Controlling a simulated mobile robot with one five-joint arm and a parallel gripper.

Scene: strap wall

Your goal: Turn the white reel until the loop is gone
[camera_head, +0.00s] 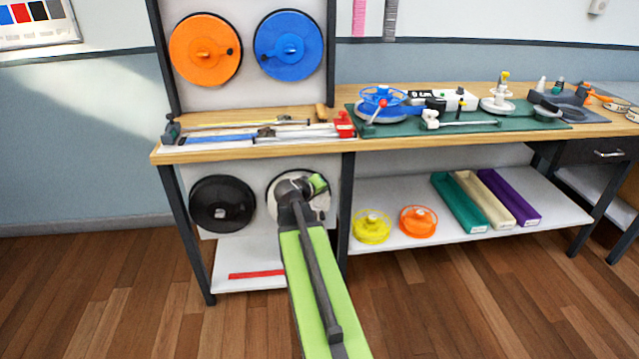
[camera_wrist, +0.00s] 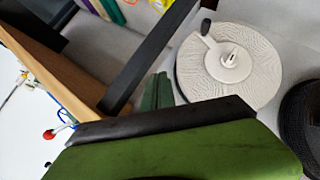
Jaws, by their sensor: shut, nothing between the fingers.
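The white reel (camera_wrist: 262,88) is mounted on the lower panel, under the bench top. In the wrist view it shows a white hub and a dark knob (camera_wrist: 206,27) near its rim. In the head view my arm covers much of the white reel (camera_head: 321,203). My gripper (camera_wrist: 158,92) is shut and empty, in front of the reel; in the wrist view its tip is beside the rim, and I cannot tell whether it touches. A red strip (camera_head: 257,274) shows low under the panel. I cannot make out a loop.
A black reel (camera_head: 221,204) is left of the white one. Orange (camera_head: 205,50) and blue (camera_head: 289,47) reels are on the upper panel. A dark bench leg (camera_head: 346,210) stands right of the white reel. The floor in front is clear.

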